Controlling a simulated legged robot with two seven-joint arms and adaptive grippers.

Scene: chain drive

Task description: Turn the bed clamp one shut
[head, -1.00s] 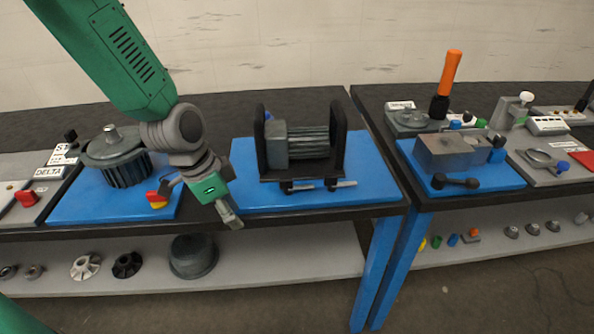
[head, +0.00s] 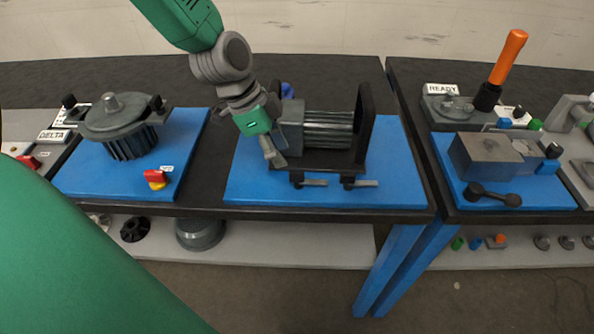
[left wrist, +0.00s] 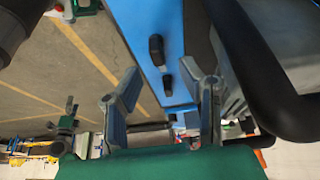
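Two bed clamps with grey bar handles sit at the front edge of the black motor bed (head: 320,165). One is the left clamp (head: 312,183), the other the right clamp (head: 362,183); both handles point right. No label shows which is clamp one. My left gripper (head: 274,155) is above the blue mat, at the left front of the bed, apart from the clamp handles. In the left wrist view its two fingers (left wrist: 163,98) are spread with nothing between them. Dark handle-like parts (left wrist: 157,50) show there beyond the fingers; I cannot tell which they are. My right gripper is out of view.
A grey finned motor (head: 328,130) lies in the bed between black uprights. A round machine (head: 125,125) and a red-yellow switch (head: 156,179) stand left. A second bench right holds a grey block (head: 487,160) and an orange lever (head: 508,57). The blue mat (head: 245,180) is clear left of the clamps.

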